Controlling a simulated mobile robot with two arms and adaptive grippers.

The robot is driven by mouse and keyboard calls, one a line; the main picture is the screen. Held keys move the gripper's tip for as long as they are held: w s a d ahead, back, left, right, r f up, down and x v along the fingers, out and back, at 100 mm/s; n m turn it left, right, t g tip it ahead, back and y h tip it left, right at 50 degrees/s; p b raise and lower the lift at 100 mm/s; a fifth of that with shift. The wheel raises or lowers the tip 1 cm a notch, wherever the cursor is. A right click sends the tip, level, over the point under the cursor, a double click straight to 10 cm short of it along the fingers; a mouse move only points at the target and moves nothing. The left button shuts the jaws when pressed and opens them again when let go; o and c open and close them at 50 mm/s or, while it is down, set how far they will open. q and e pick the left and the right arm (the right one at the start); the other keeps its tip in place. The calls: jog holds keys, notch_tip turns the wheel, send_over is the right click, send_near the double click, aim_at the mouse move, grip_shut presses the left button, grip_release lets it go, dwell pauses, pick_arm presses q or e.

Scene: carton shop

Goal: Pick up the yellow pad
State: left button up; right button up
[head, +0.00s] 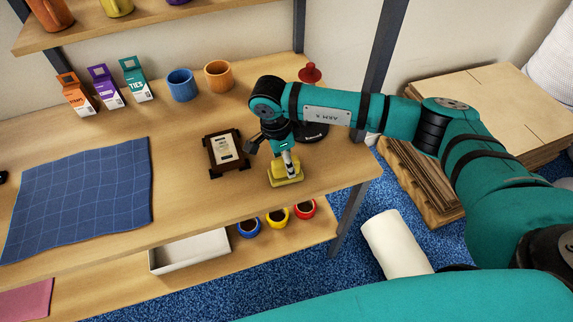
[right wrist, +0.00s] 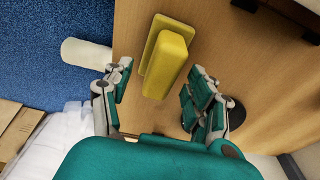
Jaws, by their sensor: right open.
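The yellow pad (head: 285,173) lies on the wooden shelf near its front edge, right of the dark framed plaque. In the right wrist view the yellow pad (right wrist: 168,62) shows as a flat base with a raised block on top. My right gripper (head: 290,160) is above the pad, pointing down. In the right wrist view the right gripper (right wrist: 156,90) is open, with one finger on each side of the pad and visible gaps between. The fingers partly cover the pad in the head view. My left gripper is not in view.
The plaque (head: 226,152) stands left of the pad. A round dark base (head: 311,132) sits behind my wrist. Cups (head: 181,84) and cartons (head: 136,78) stand at the back. A blue cloth (head: 85,195) covers the left. A white roll (head: 396,243) is on the floor.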

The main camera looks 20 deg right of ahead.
jog(key=shift+d+f, duration=0.15)
jog(key=shift+f, duration=0.8)
jog(key=shift+c, duration=0.2)
grip_shut()
jog(key=shift+w+r, duration=0.1)
jog(key=shift+r, duration=0.05)
jog(key=shift+r+b, duration=0.35)
jog(key=shift+r, duration=0.15)
notch_tip(320, 180, up, 2)
jog(key=shift+r+b, duration=0.1)
jog(key=shift+b, duration=0.6)
jog(key=s+a+r+b, duration=0.1)
jog(key=s+a+b, duration=0.1)
jog(key=s, duration=0.5)
jog(key=s+a+b, duration=0.2)
jog(key=s+a, duration=0.2)
jog(key=s, duration=0.4)
jog(key=shift+r, duration=0.35)
jog(key=shift+a, duration=0.1)
